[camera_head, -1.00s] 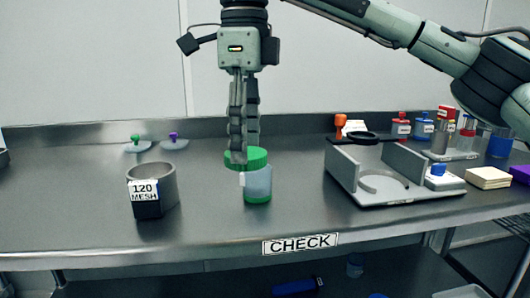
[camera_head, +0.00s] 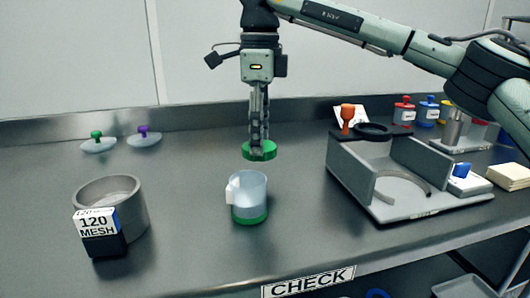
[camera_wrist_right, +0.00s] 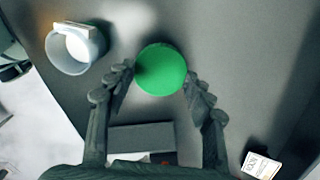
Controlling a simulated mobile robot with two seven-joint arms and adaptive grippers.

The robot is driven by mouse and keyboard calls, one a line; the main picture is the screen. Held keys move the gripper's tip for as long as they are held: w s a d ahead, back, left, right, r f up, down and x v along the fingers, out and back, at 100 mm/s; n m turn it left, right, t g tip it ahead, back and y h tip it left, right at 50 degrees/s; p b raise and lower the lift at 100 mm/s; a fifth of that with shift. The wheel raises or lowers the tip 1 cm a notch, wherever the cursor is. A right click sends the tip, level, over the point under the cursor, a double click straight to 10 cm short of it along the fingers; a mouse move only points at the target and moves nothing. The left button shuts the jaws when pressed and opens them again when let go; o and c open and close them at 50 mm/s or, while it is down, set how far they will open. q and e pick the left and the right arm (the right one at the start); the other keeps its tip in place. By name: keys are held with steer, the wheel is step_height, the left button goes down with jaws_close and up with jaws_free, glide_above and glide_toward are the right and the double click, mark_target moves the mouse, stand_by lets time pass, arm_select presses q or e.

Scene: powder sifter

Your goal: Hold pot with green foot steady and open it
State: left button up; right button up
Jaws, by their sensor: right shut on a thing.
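The pot (camera_head: 248,190) is a clear, bluish cup with a green foot and a white tag on its left side. It stands upright and open-topped on the bench. My right gripper (camera_head: 259,140) points down behind the pot and is shut on the green lid (camera_head: 259,151), apart from the pot. In the right wrist view the lid (camera_wrist_right: 161,69) is a green disc between the fingers. An open cup with pale contents, which looks like the pot (camera_wrist_right: 78,48), is at upper left there. My left gripper is not in view.
A grey "120 MESH" sieve (camera_head: 127,203) stands at left. Lids with green (camera_head: 97,143) and purple (camera_head: 144,137) knobs lie behind it. A grey walled fixture (camera_head: 350,170) stands at right, with several bottles behind. The bench between sieve and fixture is otherwise clear.

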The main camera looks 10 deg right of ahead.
mark_target(265, 142)
steer(key=shift+w+d+f, duration=0.7)
steer(key=shift+d+f, duration=0.05)
steer(key=shift+f, duration=1.85)
steer(key=shift+f, duration=0.2)
steer(key=o, duration=1.3)
steer(key=shift+c, duration=0.2)
steer(key=shift+o, duration=0.2)
steer(key=shift+r, duration=0.15)
